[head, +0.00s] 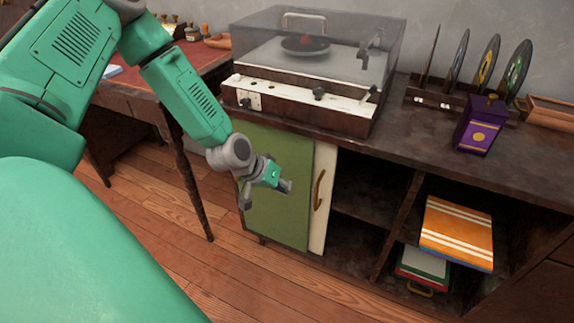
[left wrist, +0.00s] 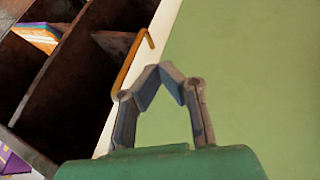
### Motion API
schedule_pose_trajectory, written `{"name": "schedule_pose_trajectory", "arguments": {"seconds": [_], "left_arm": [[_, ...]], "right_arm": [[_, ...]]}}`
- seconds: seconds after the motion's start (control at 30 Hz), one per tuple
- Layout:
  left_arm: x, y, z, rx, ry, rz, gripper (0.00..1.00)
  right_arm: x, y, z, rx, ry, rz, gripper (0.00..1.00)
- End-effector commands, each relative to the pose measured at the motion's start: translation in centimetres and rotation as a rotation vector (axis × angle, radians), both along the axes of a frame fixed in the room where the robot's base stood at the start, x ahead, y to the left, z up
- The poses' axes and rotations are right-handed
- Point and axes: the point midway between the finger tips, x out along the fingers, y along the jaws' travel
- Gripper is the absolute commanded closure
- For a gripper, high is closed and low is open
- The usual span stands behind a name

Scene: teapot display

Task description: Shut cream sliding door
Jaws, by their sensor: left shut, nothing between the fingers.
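The cream sliding door (head: 326,170) shows as a narrow upright strip at the right edge of a green panel (head: 287,215), which seems to cover the rest of it. A brass bar handle (head: 319,188) is on the strip. The cabinet is open to the right of the strip. My left gripper (head: 268,188) is in front of the green panel, left of the handle, shut and empty. In the left wrist view the closed fingertips (left wrist: 162,70) show over the green panel (left wrist: 245,70), beside the handle (left wrist: 132,65) and cream strip (left wrist: 160,30). Contact cannot be told. My right gripper is out of view.
A record player (head: 300,105) stands on the cabinet top, with a purple box (head: 478,125) and upright records (head: 488,62) to its right. Orange-striped (head: 455,235) and green-and-red (head: 422,265) items lie on the shelves. A desk (head: 135,95) stands left.

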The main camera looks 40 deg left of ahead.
Motion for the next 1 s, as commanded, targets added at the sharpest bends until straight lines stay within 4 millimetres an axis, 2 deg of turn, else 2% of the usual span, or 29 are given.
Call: {"name": "schedule_pose_trajectory", "arguments": {"seconds": [0.03, 0.2, 0.33, 0.47, 0.87, 1.0], "left_arm": [[0.6, 0.0, -1.7, 0.001, 0.002, 0.001, 1.0], [2.5, -1.3, -4.3, 0.004, 0.002, 0.0, 1.0], [3.4, -3.7, -3.8, 0.012, -0.002, -0.004, 1.0], [4.0, -5.1, -3.5, 0.016, -0.001, -0.003, 1.0], [4.2, -4.7, -3.9, -0.001, 0.001, 0.002, 1.0], [4.2, -5.3, -3.8, 0.005, 0.0, 0.001, 1.0]], "right_arm": [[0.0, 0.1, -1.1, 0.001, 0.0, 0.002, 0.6], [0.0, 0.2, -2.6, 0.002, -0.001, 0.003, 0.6], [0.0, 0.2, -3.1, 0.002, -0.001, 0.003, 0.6], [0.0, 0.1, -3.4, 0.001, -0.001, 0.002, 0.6], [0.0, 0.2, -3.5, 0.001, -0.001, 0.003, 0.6], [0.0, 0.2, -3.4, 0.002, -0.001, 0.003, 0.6]]}}
